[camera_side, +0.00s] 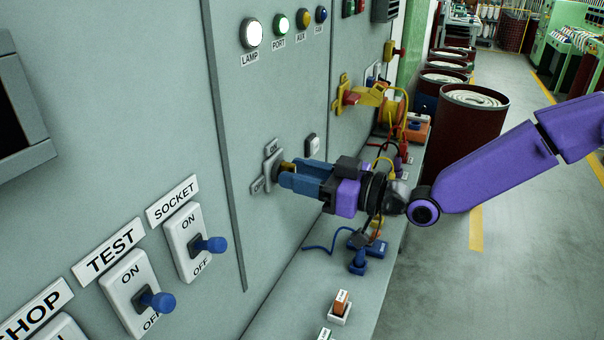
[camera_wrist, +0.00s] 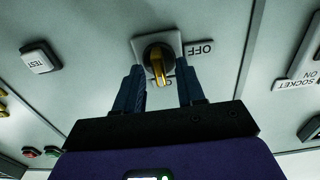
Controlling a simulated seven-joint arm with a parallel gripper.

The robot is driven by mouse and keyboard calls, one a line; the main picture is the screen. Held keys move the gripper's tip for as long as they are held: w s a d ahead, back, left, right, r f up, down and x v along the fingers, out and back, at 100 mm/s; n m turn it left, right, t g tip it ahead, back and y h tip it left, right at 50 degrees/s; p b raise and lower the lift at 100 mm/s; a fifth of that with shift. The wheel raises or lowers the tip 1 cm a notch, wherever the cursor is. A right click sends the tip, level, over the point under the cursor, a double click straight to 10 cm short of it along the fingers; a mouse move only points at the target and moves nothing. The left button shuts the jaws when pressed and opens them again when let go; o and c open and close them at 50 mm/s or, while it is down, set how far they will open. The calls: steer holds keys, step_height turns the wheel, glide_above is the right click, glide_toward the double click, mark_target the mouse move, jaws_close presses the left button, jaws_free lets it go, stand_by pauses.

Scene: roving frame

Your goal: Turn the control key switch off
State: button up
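The control key switch is a dark round knob with a yellow handle (camera_wrist: 158,66) on a grey plate (camera_wrist: 141,44). In the wrist view, which is upside down, the handle points down toward a mostly hidden label, apparently ON. The OFF label (camera_wrist: 201,48) is to the right. In the side view the ON label (camera_side: 272,147) is above the switch and the OFF label (camera_side: 258,186) is at its left. My gripper (camera_wrist: 159,72) is open, its two blue fingers on either side of the handle with gaps visible. In the side view the gripper (camera_side: 285,176) hides most of the switch.
A white TEST button (camera_wrist: 40,58) is beside the switch. The SOCKET switch (camera_side: 195,243) and TEST switch (camera_side: 138,292) have blue levers sticking out at lower left. A yellow device (camera_side: 362,96) with cables is behind my arm. A ledge (camera_side: 300,310) runs below.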

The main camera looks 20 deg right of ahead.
jaws_close()
steer(key=shift+n, duration=0.3)
steer(key=n, duration=1.7)
steer(key=shift+s+a+f, duration=0.15)
steer(key=shift+f, duration=0.05)
steer(key=shift+n, duration=0.3)
